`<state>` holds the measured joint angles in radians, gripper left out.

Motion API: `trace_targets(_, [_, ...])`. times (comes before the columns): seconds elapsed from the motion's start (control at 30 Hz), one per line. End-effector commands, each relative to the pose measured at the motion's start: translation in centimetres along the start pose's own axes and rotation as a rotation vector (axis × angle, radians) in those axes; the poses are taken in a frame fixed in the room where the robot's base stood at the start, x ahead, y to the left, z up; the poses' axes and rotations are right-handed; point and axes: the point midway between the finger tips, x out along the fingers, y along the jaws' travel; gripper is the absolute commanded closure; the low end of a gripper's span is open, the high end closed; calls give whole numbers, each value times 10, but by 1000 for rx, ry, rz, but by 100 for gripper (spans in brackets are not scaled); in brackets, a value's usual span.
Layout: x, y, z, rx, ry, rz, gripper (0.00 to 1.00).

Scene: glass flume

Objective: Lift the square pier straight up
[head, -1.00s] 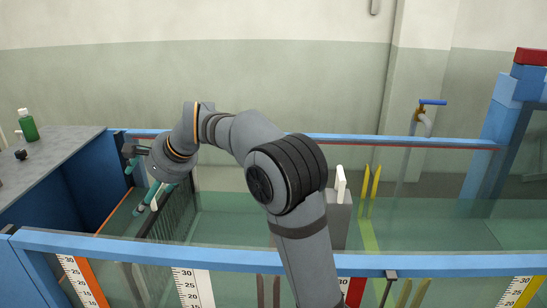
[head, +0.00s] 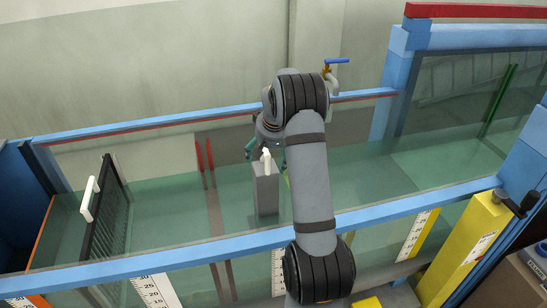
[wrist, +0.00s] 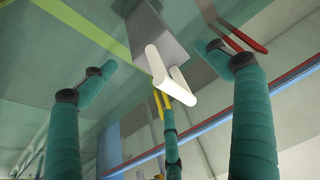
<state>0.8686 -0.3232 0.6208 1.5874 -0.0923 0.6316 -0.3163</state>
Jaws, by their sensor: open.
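The square pier (head: 265,190) is a grey upright block standing in the flume's green water, with a white handle (head: 266,160) on top. In the wrist view the pier (wrist: 158,33) is seen from above, its white handle (wrist: 168,78) pointing towards the camera. My gripper (head: 265,149) is at the handle in the head view, partly hidden by my arm. In the wrist view its teal fingers (wrist: 160,66) are spread wide around the handle, with no visible contact. A third finger lies below the handle in the picture.
Red upright strips (head: 205,158) stand left of the pier. A dark screen with a white handle (head: 89,198) stands further left. Blue rails (head: 180,128) run along the flume's far and near sides. A blue-handled tap (head: 336,62) is behind. Open water lies right of the pier.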

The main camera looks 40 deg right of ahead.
Motion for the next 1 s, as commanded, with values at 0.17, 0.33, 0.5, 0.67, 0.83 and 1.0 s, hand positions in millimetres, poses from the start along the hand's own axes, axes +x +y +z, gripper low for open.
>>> trace_targets(0.17, [30,0,1,1,-5,-1,12])
trace_targets(0.33, [59,-1,0,4,-3,-1,12])
trace_targets(0.5, [80,-1,0,3,-1,-2,12])
trace_targets(0.67, [89,-1,0,4,1,-2,12])
trace_targets(0.83, [91,-1,0,4,2,-1,12])
trace_targets(1.0, [91,-1,0,4,1,-1,16])
